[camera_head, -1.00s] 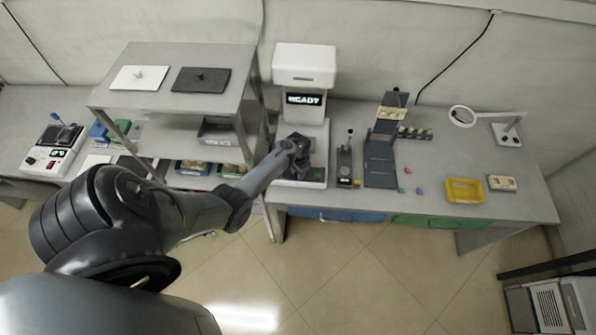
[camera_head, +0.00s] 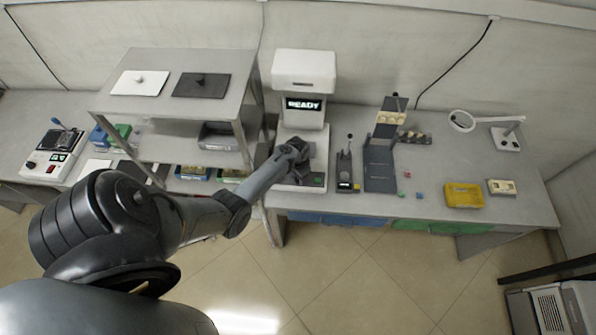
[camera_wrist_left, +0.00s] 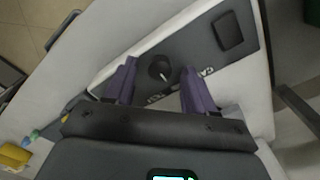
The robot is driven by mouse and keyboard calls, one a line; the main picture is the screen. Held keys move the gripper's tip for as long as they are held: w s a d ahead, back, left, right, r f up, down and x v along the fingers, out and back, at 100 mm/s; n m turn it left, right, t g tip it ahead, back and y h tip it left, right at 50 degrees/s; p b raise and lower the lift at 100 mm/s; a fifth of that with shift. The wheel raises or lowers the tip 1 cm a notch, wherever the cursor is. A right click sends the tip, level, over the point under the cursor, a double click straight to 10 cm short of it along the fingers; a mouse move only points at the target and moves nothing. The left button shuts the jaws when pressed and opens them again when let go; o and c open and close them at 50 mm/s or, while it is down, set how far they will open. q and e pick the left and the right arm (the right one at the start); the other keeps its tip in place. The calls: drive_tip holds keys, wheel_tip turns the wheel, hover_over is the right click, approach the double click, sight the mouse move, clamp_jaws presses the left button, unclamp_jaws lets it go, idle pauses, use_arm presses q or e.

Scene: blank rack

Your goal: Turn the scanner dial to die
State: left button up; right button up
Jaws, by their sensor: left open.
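The white scanner (camera_head: 304,70) stands on the bench in the head view, with READY lit on its display (camera_head: 304,104). In the left wrist view its dark panel carries a round black dial (camera_wrist_left: 160,68) with a pale pointer mark. White lettering is printed beside the dial, too small and turned to read surely. My left gripper (camera_wrist_left: 158,84) is open, its two purple fingers on either side of the dial with gaps visible. I cannot tell how far the tips are above the panel. In the head view my left gripper (camera_head: 298,164) hides the dial. My right gripper is not in view.
A dark flat button or pad (camera_wrist_left: 229,31) lies on the same panel. A metal shelf (camera_head: 180,62) stands left of the scanner. A small lever device (camera_head: 345,170) and a dark stand (camera_head: 380,165) are to its right. A yellow tray (camera_head: 463,195) sits farther right.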

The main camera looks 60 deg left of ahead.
use_arm(q)
wheel_tip(320, 180, up, 10)
drive_tip(key=p, duration=0.1)
drive_tip(key=shift+r, duration=0.25)
idle(0.4)
